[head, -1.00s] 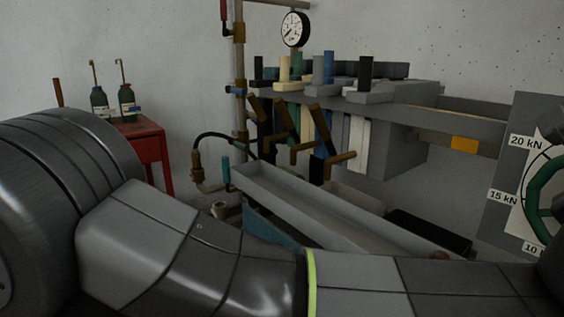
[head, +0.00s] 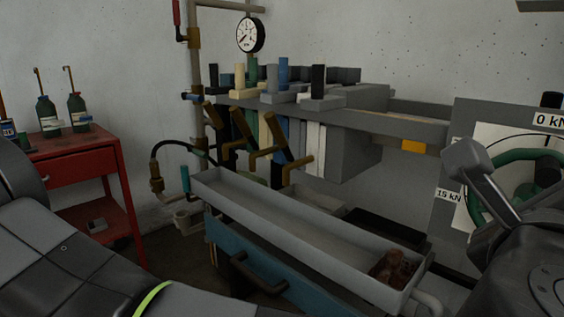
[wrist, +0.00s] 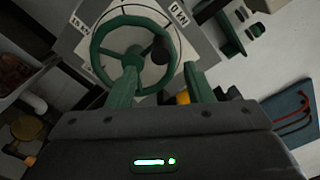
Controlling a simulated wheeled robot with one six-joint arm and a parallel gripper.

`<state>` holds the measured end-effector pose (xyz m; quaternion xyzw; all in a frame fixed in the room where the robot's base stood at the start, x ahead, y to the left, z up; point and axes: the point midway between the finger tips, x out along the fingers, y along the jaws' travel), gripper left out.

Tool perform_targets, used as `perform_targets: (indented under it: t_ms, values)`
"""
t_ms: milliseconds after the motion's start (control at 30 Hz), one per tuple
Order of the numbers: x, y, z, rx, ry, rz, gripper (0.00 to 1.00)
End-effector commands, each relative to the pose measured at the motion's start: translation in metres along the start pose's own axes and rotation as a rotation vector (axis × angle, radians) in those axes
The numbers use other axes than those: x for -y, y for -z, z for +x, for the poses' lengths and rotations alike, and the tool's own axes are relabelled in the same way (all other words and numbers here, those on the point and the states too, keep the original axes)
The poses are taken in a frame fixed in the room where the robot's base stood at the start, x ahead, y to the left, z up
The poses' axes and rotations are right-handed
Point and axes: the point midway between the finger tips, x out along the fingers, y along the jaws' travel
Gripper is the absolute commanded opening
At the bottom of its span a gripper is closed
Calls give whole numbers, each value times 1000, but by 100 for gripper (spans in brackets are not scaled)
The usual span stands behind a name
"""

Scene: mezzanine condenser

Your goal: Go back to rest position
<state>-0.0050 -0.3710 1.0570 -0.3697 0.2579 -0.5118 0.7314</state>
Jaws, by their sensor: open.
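In the wrist view my gripper (wrist: 162,82) shows its two green fingers spread apart with nothing between them. Beyond them is a green handwheel (wrist: 94,52) with a dark knob, set in front of a pale dial plate. In the head view the handwheel (head: 475,205) is at the right, partly hidden by my dark arm parts. My fingertips cannot be made out clearly there. Whether the fingers touch the wheel is hard to tell, but they appear apart from it.
A long grey trough (head: 290,235) with a brown lump (head: 393,268) at its near end runs across the middle. Levers (head: 268,140) and a pressure gauge (head: 250,35) stand behind it. A red cart (head: 75,160) with bottles stands left. A blue drawer (head: 262,270) sits below the trough.

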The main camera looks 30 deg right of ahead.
Motion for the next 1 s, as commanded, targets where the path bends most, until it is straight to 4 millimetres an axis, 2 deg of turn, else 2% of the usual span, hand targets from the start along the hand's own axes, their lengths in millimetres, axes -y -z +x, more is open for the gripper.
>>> perform_targets:
  t_ms: [200,467,1000]
  values:
    - [1,0,-23,-3,3,-1,47]
    - [1,0,-43,-3,2,0,47]
    - [-2,0,8,3,-3,1,47]
